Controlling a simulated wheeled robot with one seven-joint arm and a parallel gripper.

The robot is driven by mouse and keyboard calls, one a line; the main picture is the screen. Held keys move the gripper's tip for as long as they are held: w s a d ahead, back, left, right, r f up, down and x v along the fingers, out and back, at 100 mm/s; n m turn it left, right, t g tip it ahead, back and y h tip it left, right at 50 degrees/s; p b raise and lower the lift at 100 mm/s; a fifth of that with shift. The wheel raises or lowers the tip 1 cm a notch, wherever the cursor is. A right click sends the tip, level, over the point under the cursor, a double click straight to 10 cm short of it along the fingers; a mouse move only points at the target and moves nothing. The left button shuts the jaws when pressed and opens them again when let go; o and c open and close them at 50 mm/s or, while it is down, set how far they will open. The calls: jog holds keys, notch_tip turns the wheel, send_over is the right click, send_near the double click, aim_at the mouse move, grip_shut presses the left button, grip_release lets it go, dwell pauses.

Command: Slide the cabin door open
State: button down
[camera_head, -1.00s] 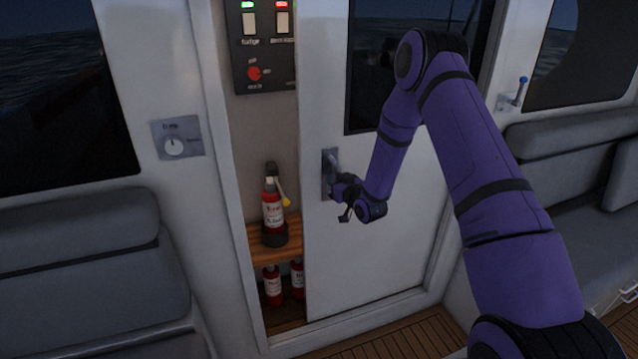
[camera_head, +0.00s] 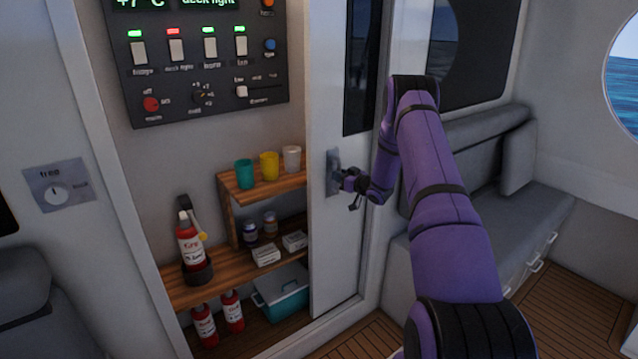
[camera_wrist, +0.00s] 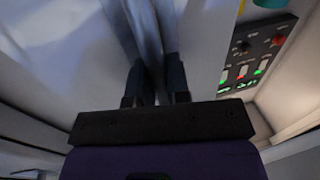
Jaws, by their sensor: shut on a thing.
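The white cabin door (camera_head: 331,250) stands slid toward the right, with a wide opening to its left. A dark window panel fills its upper part. A grey metal handle plate (camera_head: 333,170) sits near the door's left edge. My gripper (camera_head: 342,181) is at this plate and shut on the handle; the fingers partly hide the grip itself. In the wrist view my gripper (camera_wrist: 158,75) has both dark fingers close against the pale door surface (camera_wrist: 75,50). The handle between the fingers is hard to make out there.
Inside the opening are a switch panel (camera_head: 200,75), wooden shelves with cups, a fire extinguisher (camera_head: 190,245), red bottles and a teal cooler box (camera_head: 281,298). A round dial plate (camera_head: 57,187) is on the left wall. A grey bench (camera_head: 500,185) stands at the right.

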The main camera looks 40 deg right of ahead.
jog(key=d, duration=1)
jog(key=shift+d, duration=0.2)
jog(key=c, duration=1.1)
grip_release()
jog(key=shift+s, duration=0.1)
jog(key=s+d, duration=0.2)
jog(key=s, duration=0.8)
jog(key=shift+s, duration=0.2)
